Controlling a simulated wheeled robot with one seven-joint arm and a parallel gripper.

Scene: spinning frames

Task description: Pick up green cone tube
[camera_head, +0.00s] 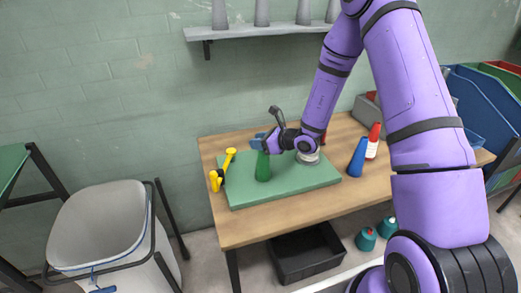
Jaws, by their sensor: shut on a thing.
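The green cone tube (263,168) stands upright on the green mat (299,184) on the wooden table. My gripper (259,144) reaches in from the right and is shut on the cone near its top. The cone's lower part shows below the fingers; its tip is hidden behind the gripper. The cone's base looks to be at the mat surface, but I cannot tell whether it touches.
A blue cone (357,158) and a red-topped white bottle (373,142) stand at right. A shelf (262,31) with grey cones is above. A bin (97,225) stands left of the table (240,235).

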